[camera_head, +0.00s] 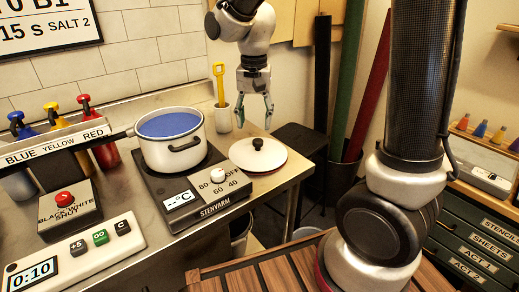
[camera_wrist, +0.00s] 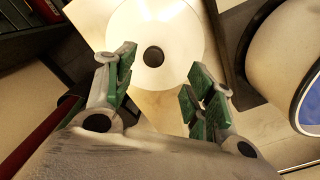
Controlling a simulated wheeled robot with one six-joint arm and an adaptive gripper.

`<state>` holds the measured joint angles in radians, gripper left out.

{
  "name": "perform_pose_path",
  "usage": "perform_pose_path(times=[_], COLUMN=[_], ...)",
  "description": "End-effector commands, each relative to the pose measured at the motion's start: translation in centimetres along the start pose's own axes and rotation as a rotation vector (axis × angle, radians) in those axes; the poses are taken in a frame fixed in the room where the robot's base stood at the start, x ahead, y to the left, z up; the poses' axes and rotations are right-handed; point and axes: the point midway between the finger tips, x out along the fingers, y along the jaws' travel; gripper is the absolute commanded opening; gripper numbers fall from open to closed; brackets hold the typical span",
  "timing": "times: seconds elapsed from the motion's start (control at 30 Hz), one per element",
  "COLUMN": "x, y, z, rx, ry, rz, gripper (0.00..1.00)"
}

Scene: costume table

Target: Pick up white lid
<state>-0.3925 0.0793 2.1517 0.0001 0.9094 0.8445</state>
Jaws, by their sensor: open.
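The white lid (camera_head: 257,154) is round with a black knob (camera_head: 258,143) at its centre. It lies on the steel table near its right end, to the right of the pot. My gripper (camera_head: 255,108) is above the lid, pointing down, open and empty. In the wrist view, the white lid (camera_wrist: 172,22) is at the top, with its dark knob (camera_wrist: 153,56) between and beyond the fingers. The two green-padded fingers of my gripper (camera_wrist: 163,98) stand apart, and nothing is between their tips.
A white pot (camera_head: 172,152) with blue contents sits on the hotplate (camera_head: 203,211) left of the lid. A small cup (camera_head: 222,118) with a yellow tool stands behind. Coloured bottles are at the left. A bin (camera_head: 344,168) with rolls is right of the table.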

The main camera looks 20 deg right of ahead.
Motion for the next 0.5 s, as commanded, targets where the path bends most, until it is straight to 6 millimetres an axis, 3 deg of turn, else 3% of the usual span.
perform_pose_path(times=[0.5], x=[6.5], y=[0.9], z=[-0.4], rx=[0.021], ry=[-0.003], rz=[0.004], gripper=[0.54])
